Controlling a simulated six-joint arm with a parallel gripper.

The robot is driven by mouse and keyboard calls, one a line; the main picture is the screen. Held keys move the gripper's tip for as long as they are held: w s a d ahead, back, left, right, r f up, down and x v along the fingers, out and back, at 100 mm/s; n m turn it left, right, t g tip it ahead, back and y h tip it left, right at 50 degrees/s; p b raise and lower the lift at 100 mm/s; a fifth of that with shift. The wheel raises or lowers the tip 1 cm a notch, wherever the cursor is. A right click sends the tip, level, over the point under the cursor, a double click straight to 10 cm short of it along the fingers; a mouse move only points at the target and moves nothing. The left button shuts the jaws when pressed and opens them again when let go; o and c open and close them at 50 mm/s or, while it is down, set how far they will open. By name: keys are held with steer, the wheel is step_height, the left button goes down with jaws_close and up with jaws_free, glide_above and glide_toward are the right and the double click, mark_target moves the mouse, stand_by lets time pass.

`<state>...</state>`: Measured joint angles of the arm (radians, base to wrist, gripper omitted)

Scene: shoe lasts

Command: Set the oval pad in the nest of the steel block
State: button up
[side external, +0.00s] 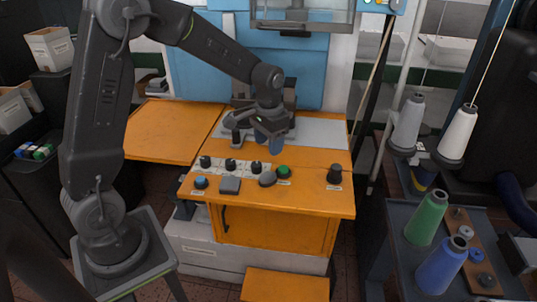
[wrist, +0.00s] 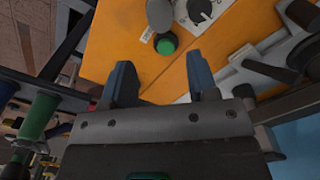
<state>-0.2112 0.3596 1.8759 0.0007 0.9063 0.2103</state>
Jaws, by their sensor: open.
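The oval pad (side external: 267,178) is a grey, rounded piece on the orange table, just left of a green button. In the wrist view the oval pad (wrist: 160,14) shows at the top edge, partly cut off. My gripper (side external: 269,142) is over the table behind the row of knobs, apart from the pad. Its two blue-grey fingers (wrist: 161,84) are spread with only orange tabletop showing between them. A flat grey square block (side external: 229,185) lies left of the pad. I cannot tell whether it is the steel block, and no nest is clear.
The white knob panel (side external: 212,167), green button (side external: 283,171), blue button (side external: 200,182) and dark knob (side external: 334,172) stand up from the orange table (side external: 310,200). Grey machine parts (wrist: 245,75) are close to the right finger in the wrist view. Thread cones (side external: 458,133) stand at the right.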

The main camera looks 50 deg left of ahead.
steer(key=s+d+r+t, duration=0.1)
steer(key=s+d+r, duration=0.1)
steer(key=s+r, duration=0.2)
steer(key=s+d+r+t, duration=0.2)
steer(key=s+d+r, duration=0.1)
steer(key=s, duration=0.6)
steer(key=s+d+r+t, duration=0.2)
steer(key=s+d+r, duration=0.1)
steer(key=s+r, duration=0.3)
steer(key=shift+s+d, duration=0.25)
steer(key=shift+s, duration=0.1)
steer(key=shift+o, duration=1.2)
steer(key=shift+s+d+t, duration=0.1)
steer(key=shift+s+t, duration=0.2)
steer(key=shift+s, duration=0.15)
steer(key=o, duration=0.3)
steer(key=shift+o, duration=0.2)
